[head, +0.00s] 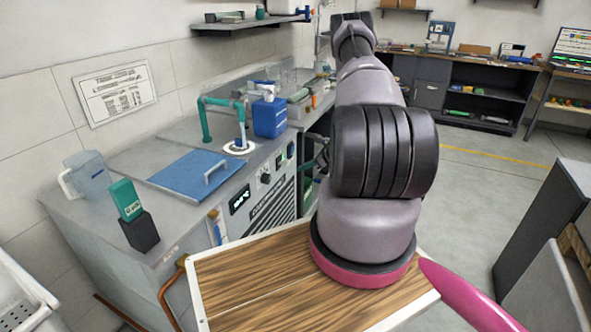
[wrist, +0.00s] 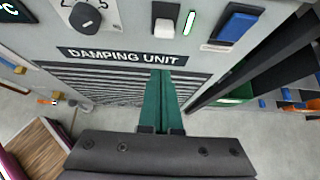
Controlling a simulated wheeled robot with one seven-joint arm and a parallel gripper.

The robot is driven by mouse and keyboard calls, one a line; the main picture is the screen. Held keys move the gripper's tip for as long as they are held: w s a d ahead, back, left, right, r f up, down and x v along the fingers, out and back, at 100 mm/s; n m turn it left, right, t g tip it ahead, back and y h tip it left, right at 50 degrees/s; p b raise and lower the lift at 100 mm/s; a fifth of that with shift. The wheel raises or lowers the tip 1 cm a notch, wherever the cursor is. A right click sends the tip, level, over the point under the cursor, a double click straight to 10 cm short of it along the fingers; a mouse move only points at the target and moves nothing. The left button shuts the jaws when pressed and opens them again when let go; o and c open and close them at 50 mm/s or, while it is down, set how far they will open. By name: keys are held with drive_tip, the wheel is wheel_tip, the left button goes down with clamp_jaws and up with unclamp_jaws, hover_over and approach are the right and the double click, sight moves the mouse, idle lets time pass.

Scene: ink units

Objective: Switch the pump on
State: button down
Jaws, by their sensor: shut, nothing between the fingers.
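The damping unit (head: 262,208) stands along the left wall, its control panel facing my arm. In the wrist view its front (wrist: 125,57) carries a round black knob (wrist: 86,16), a white rocker switch (wrist: 164,28) in a black frame, a lit green lamp (wrist: 190,21) and a blue rocker (wrist: 238,23). No label naming the pump is readable. My gripper (wrist: 161,72) has teal fingers, shut and empty, pointing at the panel just below the white switch. Contact cannot be told. In the head view my arm hides most of the gripper.
A blue lid with a handle (head: 195,174), teal piping (head: 205,118), a blue container (head: 270,119), a clear jug (head: 86,174) and a green-and-black item (head: 127,202) are on the unit's top. A dark cabinet (head: 545,225) stands right. Open floor (head: 480,185) lies between.

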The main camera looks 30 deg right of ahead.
drive_tip(key=v, duration=0.5)
drive_tip(key=shift+r, duration=0.5)
drive_tip(key=s+a+r+n+g, duration=0.1)
drive_tip(key=a+r+n, duration=0.4)
drive_tip(key=r, duration=0.6)
drive_tip(key=s+a+r+n+g+y, duration=0.1)
drive_tip(key=s+a+r+n+g, duration=0.15)
drive_tip(key=a+r, duration=0.65)
drive_tip(key=a+r+n, duration=0.4)
drive_tip(key=r+n, duration=0.1)
drive_tip(key=r, duration=0.8)
drive_tip(key=s+a+r+n+t+h, duration=0.1)
drive_tip(key=s+r+n, duration=0.5)
drive_tip(key=s, duration=0.6)
drive_tip(key=s+a+r+n+t+h, duration=0.1)
drive_tip(key=s+a+r+n+h, duration=0.3)
drive_tip(key=s+r, duration=0.7)
drive_tip(key=shift+s+a+n+h, duration=0.3)
drive_tip(key=shift+s+a+n, duration=0.6)
drive_tip(key=shift+a, duration=0.3)
